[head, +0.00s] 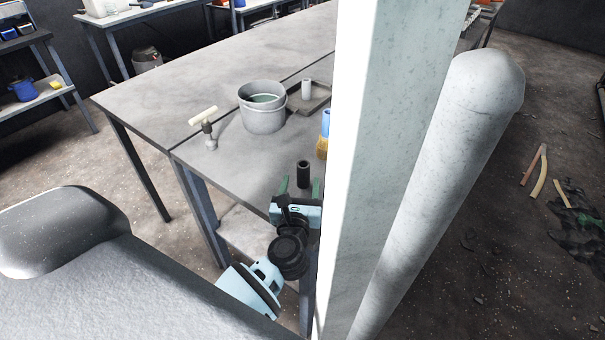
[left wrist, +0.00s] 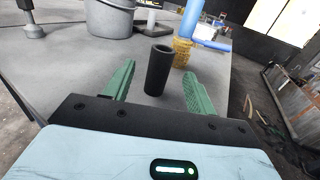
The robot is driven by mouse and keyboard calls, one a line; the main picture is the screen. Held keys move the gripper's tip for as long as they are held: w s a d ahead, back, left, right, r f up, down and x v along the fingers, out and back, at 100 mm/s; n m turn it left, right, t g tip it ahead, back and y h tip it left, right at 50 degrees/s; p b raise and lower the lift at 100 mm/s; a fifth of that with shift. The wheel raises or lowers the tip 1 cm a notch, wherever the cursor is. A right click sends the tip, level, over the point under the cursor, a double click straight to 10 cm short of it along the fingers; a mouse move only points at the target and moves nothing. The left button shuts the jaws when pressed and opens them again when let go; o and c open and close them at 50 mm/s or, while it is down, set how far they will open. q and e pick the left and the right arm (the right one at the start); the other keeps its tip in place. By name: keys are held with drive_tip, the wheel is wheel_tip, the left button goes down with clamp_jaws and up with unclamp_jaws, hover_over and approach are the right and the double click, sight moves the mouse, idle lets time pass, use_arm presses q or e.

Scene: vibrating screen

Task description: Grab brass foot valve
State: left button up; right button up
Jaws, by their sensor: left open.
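The brass foot valve (head: 321,148) is a yellow-gold ribbed piece at the end of a blue pipe (head: 326,122), partly hidden by the white column in the head view. In the left wrist view the brass foot valve (left wrist: 182,52) stands on the table beyond the fingers, right of centre. My left gripper (head: 300,185) is open at the near table edge, its green fingers apart. A black hollow cylinder (left wrist: 159,70) stands upright between the finger lines and nearer than the valve. My left gripper is apart from the valve. My right gripper is not in view.
A grey bucket (head: 263,108) and a tray (head: 315,98) with a small grey cylinder stand farther back on the grey table (head: 170,110). Table space left of the black cylinder is clear.

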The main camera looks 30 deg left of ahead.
sight(302, 177)
use_arm(q)
drive_tip(key=shift+w, duration=0.1)
drive_tip(key=shift+f+x, duration=0.15)
drive_tip(key=shift+x, duration=1.1)
drive_tip(key=shift+f+x, duration=0.2)
drive_tip(key=shift+x, duration=1.1)
drive_tip(key=shift+c, duration=0.3)
drive_tip(key=c, duration=1)
